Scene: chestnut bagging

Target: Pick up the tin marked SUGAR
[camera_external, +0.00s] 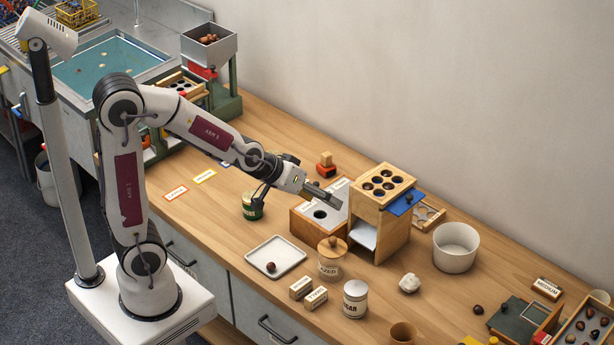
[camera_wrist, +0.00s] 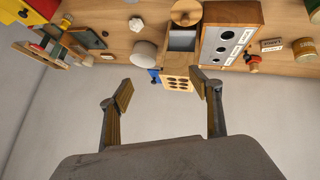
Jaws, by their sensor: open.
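The SUGAR tin (camera_external: 355,301) is a white, round, lidded tin standing upright near the front edge of the bench. Its label shows only in part, ending in "GAR". My gripper (camera_external: 322,194) is in the air above the wooden box with the round hole, behind and to the left of the tin, well apart from it. In the wrist view my gripper (camera_wrist: 163,92) has its two fingers spread, with nothing between them. I cannot pick out the SUGAR tin for certain in the wrist view.
A wooden-lidded jar (camera_external: 331,261) stands just behind the tin. Two small labelled blocks (camera_external: 315,298) lie to its left, and a white tray (camera_external: 276,256) beyond them. A white lump (camera_external: 410,283) and a white bowl (camera_external: 456,247) are to the right. A wooden holed rack (camera_external: 383,187) stands tall behind.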

